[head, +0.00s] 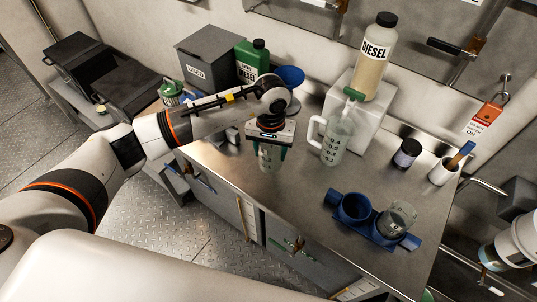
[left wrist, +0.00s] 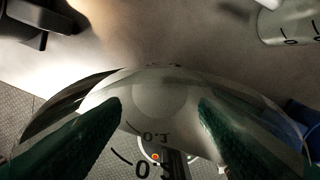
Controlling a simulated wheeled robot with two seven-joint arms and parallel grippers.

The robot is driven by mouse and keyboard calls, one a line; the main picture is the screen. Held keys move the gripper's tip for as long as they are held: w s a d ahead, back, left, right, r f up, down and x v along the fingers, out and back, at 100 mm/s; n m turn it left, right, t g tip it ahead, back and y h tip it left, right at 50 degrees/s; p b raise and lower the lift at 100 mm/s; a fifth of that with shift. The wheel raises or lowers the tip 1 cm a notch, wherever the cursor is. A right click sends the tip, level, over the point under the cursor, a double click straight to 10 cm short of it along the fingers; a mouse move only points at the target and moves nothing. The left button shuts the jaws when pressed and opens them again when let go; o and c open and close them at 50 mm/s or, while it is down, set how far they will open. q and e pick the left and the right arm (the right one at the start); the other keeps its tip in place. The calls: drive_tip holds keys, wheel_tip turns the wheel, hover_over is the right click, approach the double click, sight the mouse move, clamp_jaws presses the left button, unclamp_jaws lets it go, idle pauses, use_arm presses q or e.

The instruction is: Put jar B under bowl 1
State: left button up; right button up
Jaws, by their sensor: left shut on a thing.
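My left gripper (head: 268,142) is shut on a clear jar (head: 268,160) with dark scale marks, near the front edge of the steel bench. In the left wrist view the clear jar (left wrist: 155,120) sits between the green finger pads, with 0.1 on its wall. I see no letter on it, so I cannot tell whether it is jar B. A blue holder (head: 375,232) on the bench has two round cups. The left cup (head: 355,206) looks empty and a clear jar (head: 399,216) stands in the right one. No bowl number is readable. My right gripper is not in view.
A handled measuring jug (head: 336,142) stands right of my gripper, before a white block (head: 368,112) bearing a diesel bottle (head: 373,62). A dark jar (head: 407,152) and a white cup (head: 443,173) stand right. A grey box (head: 207,62) and green can (head: 250,63) are behind my arm.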

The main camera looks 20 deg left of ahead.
sight(270, 159)
use_arm(q)
drive_tip(key=shift+w+f+p, duration=0.1)
drive_tip(key=shift+f+p, duration=0.35)
drive_tip(key=shift+f, duration=1.55)
drive_tip(key=shift+f, duration=0.15)
drive_tip(key=o, duration=1)
